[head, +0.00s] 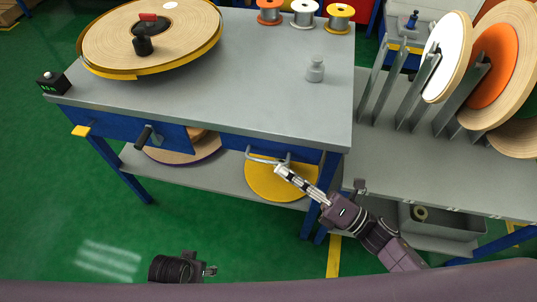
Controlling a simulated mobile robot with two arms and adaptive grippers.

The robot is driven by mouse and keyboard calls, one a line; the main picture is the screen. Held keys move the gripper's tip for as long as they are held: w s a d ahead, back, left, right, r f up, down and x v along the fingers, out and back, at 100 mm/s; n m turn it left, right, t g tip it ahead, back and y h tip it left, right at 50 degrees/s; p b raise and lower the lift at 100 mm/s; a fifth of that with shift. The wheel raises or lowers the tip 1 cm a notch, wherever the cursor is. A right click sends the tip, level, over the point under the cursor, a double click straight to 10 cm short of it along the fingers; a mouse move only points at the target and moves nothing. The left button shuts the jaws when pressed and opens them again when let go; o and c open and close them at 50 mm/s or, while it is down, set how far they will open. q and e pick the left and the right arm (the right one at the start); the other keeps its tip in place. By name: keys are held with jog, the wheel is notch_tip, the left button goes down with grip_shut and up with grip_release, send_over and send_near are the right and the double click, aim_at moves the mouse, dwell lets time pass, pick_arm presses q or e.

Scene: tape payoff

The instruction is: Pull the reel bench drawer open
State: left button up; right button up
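The reel bench (250,75) has a grey top and a blue frame. Its blue drawer front (228,142) sits under the front edge of the top and looks closed. A grey bar handle (262,159) stands out from the drawer front. My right gripper (279,169) reaches in from the lower right, its fingertips at the handle's right part. Whether the fingers close around the bar or only lie beside it is unclear. My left gripper (211,271) is low in front of the bench, away from the drawer, its fingers small and partly hidden.
A large tape reel (190,35) lies on the bench top, with small spools (304,13) and a grey weight (316,70). A dark crank handle (145,138) sticks out left of the drawer. A rack with upright reels (505,60) stands right. Green floor in front is clear.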

aim_at(268, 161)
jog(key=x, duration=0.5)
jog(key=shift+w+a, duration=0.1)
jog(key=shift+a, duration=0.1)
pick_arm(q)
jog(key=shift+s+f, duration=0.2)
jog(key=shift+f, duration=0.3)
pick_arm(e)
grip_shut()
jog(key=shift+f, duration=0.1)
